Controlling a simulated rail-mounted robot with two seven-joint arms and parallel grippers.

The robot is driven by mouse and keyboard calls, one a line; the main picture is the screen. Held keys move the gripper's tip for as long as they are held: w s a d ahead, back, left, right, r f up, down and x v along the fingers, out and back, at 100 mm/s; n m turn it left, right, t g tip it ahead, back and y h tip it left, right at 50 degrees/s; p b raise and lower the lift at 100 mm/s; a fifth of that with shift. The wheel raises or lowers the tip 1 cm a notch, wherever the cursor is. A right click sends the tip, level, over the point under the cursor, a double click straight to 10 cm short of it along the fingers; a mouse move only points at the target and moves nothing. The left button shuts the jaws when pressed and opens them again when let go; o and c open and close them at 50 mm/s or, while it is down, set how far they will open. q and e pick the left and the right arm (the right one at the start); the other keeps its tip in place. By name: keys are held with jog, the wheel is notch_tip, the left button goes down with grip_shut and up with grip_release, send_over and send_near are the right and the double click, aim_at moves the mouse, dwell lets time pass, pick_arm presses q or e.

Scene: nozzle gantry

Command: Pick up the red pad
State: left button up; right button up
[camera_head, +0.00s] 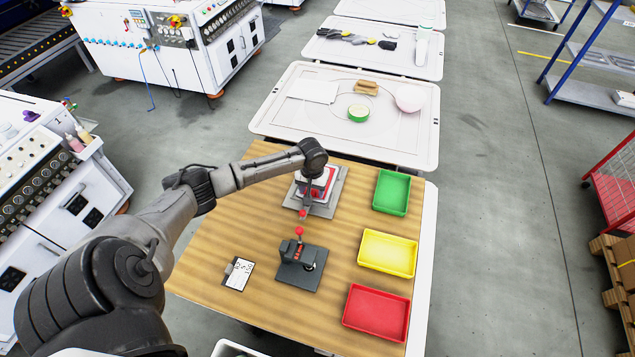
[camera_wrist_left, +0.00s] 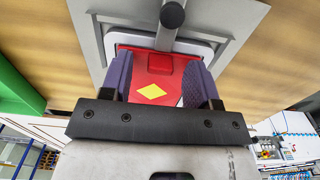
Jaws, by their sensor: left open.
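The red pad (camera_wrist_left: 135,72) fills the space between my left fingers in the left wrist view. It bears a yellow diamond and a raised red block at its far end. My left gripper (camera_wrist_left: 157,68) is open, one dark finger on each side of the pad; I cannot tell whether they touch it. The pad sits over a white piece on a grey fixture (camera_wrist_left: 225,20), under a grey rod with a round end (camera_wrist_left: 172,15). In the head view, my wrist partly covers this fixture (camera_head: 336,200) and the pad. My right gripper is out of view.
On the wooden table (camera_head: 230,215), a second dark fixture (camera_head: 298,278) with a red knob stands in front. A label card (camera_head: 238,273) lies left of it. Green (camera_head: 391,192), yellow (camera_head: 388,254) and red (camera_head: 376,313) trays line the right side.

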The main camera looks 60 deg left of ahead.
pick_arm(q)
jog(key=shift+c, duration=0.4)
jog(key=c, duration=0.9)
jog(key=shift+r, duration=0.1)
jog(key=shift+r, duration=0.45)
jog(key=r, duration=0.2)
jog(key=d+r, duration=0.1)
jog(key=shift+w+r, duration=0.15)
jog(key=shift+r, duration=0.2)
jog(key=shift+w+d+r+p, duration=0.4)
jog(key=shift+d+r+p, duration=1)
jog(key=shift+d+r, duration=0.4)
jog(key=shift+w+d+r+p, duration=0.4)
jog(key=shift+d+r+p, duration=1.15)
jog(key=shift+r, duration=0.4)
jog(key=shift+w+d+r+p, duration=0.4)
jog(key=shift+d+r+p, duration=0.85)
jog(key=shift+d+r, duration=0.6)
